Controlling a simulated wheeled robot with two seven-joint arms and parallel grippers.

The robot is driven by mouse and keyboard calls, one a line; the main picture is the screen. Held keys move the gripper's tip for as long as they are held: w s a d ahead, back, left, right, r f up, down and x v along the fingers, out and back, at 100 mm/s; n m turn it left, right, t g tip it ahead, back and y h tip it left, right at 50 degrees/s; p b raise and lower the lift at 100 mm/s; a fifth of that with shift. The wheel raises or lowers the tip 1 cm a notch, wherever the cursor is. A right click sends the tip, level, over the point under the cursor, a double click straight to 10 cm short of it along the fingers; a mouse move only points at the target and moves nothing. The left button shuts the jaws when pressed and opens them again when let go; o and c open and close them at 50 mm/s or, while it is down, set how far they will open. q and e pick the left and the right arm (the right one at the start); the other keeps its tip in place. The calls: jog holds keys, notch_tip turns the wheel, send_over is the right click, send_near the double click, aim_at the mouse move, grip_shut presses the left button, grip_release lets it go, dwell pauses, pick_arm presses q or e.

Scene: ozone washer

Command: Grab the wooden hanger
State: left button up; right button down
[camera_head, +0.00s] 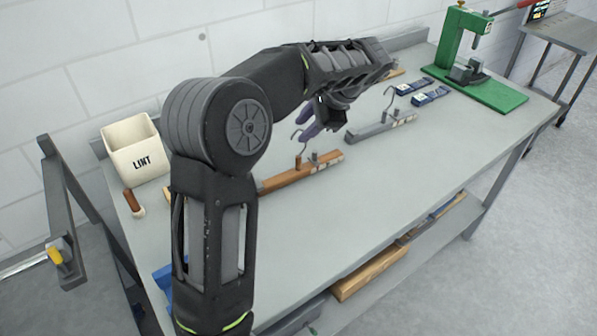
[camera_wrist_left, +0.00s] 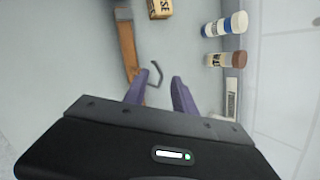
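The wooden hanger (camera_head: 305,171) lies on the grey workbench, its brown bar partly hidden behind my left arm and its thin metal hook rising at the bar's far side. In the left wrist view the hanger's bar (camera_wrist_left: 127,47) is at the upper left. Its hook (camera_wrist_left: 156,72) appears between the purple fingertips in the picture. My left gripper (camera_wrist_left: 160,76) is open; I cannot tell whether it touches the hook. In the head view the left gripper (camera_head: 312,123) is above and just behind the hanger. My right gripper is not in view.
A grey hanger (camera_head: 380,127) lies to the right, near blue packets (camera_head: 430,95). A green press (camera_head: 475,70) stands at the bench's far right. A LINT bin (camera_head: 135,150) is at the left. The wrist view shows bottles (camera_wrist_left: 225,25) and a yellow box (camera_wrist_left: 160,8). The front bench area is clear.

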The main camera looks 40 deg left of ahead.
pick_arm(q)
jog(key=shift+p+x, duration=0.7)
jog(key=shift+x, duration=1.9)
jog(key=shift+d, duration=0.1)
grip_shut()
